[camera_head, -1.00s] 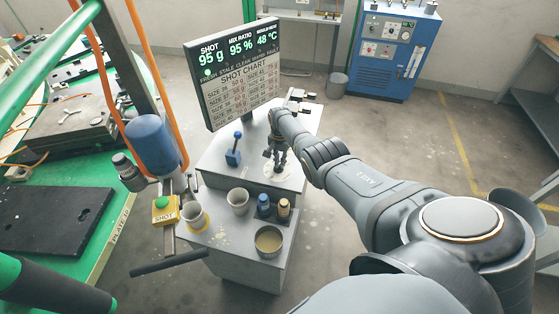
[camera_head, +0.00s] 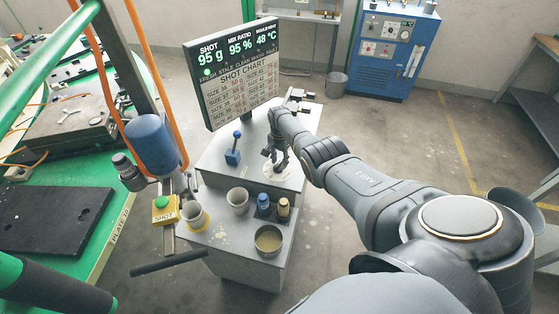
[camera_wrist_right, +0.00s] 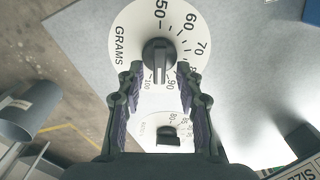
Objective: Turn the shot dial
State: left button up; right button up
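The shot dial (camera_wrist_right: 142,22) is a white round scale marked GRAMS with a black knob (camera_wrist_right: 158,57) at its centre. It lies on the grey console top (camera_head: 220,150); in the head view my right gripper partly hides it. My right gripper (camera_wrist_right: 159,72) points down over the dial. Its two fingers stand apart on either side of the knob, with a narrow gap showing on each side; I cannot tell their height against it. The display (camera_head: 232,72) reads SHOT 95 g. My left gripper is not in view.
A smaller dial with a black knob (camera_wrist_right: 168,134) sits close by, between the finger bases in the wrist view. A blue lever (camera_head: 234,150), cups (camera_head: 238,201), small bottles (camera_head: 264,205) and a yellow SHOT button box (camera_head: 165,212) stand around the console.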

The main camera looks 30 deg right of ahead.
aim_at(280, 163)
notch_tip(280, 163, up, 12)
dwell(0.6)
jog(key=shift+s+f, duration=0.1)
dwell(0.4)
